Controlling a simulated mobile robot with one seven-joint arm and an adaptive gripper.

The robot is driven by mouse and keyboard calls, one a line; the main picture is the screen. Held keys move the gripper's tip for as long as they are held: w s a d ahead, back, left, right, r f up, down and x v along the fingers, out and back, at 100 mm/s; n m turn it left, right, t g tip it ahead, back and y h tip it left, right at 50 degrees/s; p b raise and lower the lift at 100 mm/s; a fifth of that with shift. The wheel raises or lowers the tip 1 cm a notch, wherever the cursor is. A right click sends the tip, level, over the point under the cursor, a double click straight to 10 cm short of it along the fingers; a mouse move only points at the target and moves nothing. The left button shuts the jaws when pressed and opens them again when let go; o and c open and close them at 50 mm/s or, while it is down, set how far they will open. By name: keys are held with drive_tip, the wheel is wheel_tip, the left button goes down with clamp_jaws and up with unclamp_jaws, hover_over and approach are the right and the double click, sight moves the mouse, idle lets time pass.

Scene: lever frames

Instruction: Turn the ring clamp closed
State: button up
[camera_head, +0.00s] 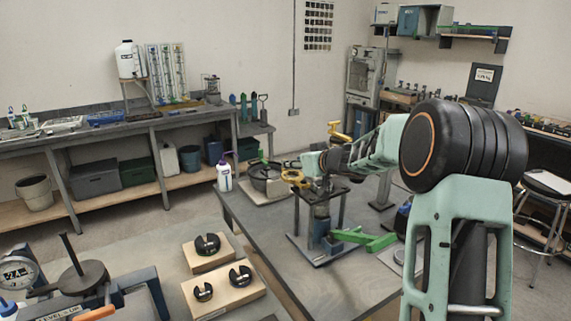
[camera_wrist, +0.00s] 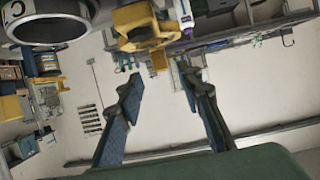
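A yellow ring-shaped part (camera_head: 294,178), which looks like the ring clamp, stands beside a dark round vessel (camera_head: 263,174) on the grey table. In the wrist view, a yellow block-like part (camera_wrist: 142,28) is at the top, beyond my fingertips; I cannot tell if it is the same part. A dark round ring with a pale rim (camera_wrist: 45,22) fills the upper left corner there. My gripper (camera_wrist: 158,72) is open, its two dark blue fingers wide apart, with nothing held between them. In the head view, my gripper is small and its fingers are unclear near the yellow ring.
A metal stand (camera_head: 319,225) and a green lever part (camera_head: 363,239) are on the grey table (camera_head: 262,222) below my arm. A white bottle (camera_head: 224,178) stands at its far left corner. Wooden blocks with black discs (camera_head: 224,291) and a gauge (camera_head: 18,273) are at the front left.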

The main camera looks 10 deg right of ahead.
drive_tip(key=shift+x, duration=3.2)
drive_tip(key=shift+c, duration=0.3)
clamp_jaws()
